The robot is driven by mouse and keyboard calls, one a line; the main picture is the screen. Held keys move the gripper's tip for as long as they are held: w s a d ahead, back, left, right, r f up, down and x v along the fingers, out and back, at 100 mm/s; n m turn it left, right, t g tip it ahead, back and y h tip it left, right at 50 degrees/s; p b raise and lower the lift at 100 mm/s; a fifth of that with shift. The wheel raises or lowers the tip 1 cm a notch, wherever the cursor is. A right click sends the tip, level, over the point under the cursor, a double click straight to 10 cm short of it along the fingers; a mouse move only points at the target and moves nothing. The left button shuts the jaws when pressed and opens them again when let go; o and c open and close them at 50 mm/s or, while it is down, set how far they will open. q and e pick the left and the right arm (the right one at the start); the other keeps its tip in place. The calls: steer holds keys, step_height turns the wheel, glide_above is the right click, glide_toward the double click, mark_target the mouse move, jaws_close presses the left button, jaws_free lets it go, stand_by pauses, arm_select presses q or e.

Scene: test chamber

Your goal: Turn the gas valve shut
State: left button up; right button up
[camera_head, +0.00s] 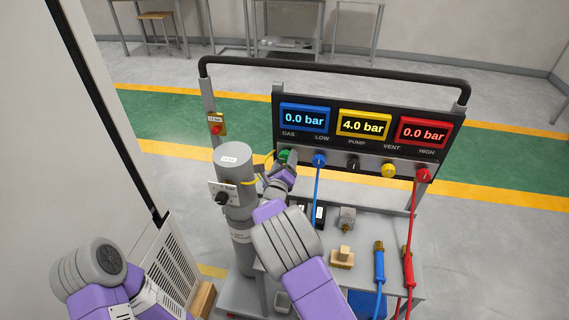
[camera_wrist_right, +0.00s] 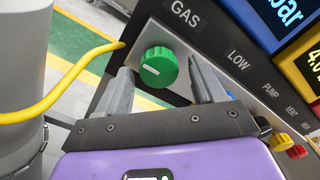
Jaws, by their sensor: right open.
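The gas valve is a round green knob (camera_head: 284,155) under the GAS label, at the left end of the panel (camera_head: 335,168). In the right wrist view the green knob (camera_wrist_right: 158,67) faces me, with a short white mark lying nearly level on it. My right gripper (camera_head: 287,166) is open at the knob, partly covering it in the head view. In the right wrist view the fingers of my right gripper (camera_wrist_right: 160,76) stand on either side of the knob, with gaps showing; I cannot tell whether they touch it. My left gripper is out of view.
The blue display (camera_head: 304,118) reads 0.0 bar, the yellow display (camera_head: 363,123) 4.0 bar, the red display (camera_head: 423,132) 0.0 bar. A grey cylinder (camera_head: 234,165) with a yellow hose (camera_wrist_right: 60,88) stands left of the knob. A blue hose (camera_head: 317,195) hangs close right.

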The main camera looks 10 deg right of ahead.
steer(key=c, duration=1.1)
steer(key=shift+o, duration=0.2)
steer(key=shift+m, duration=0.3)
steer(key=m+b, duration=0.1)
steer(key=m, duration=0.1)
steer(key=m+b, duration=0.1)
steer(key=b, duration=0.1)
steer(key=shift+f+m, duration=0.2)
steer(key=shift+m, duration=0.2)
steer(key=m+b, duration=0.4)
steer(key=m, duration=0.1)
steer(key=m+b, duration=0.1)
steer(key=m, duration=0.2)
steer(key=shift+a, duration=0.1)
steer(key=m, duration=0.5)
steer(key=shift+w+r, duration=0.1)
steer(key=shift+r, duration=0.05)
steer(key=shift+a+m, duration=0.1)
steer(key=shift+m, duration=0.3)
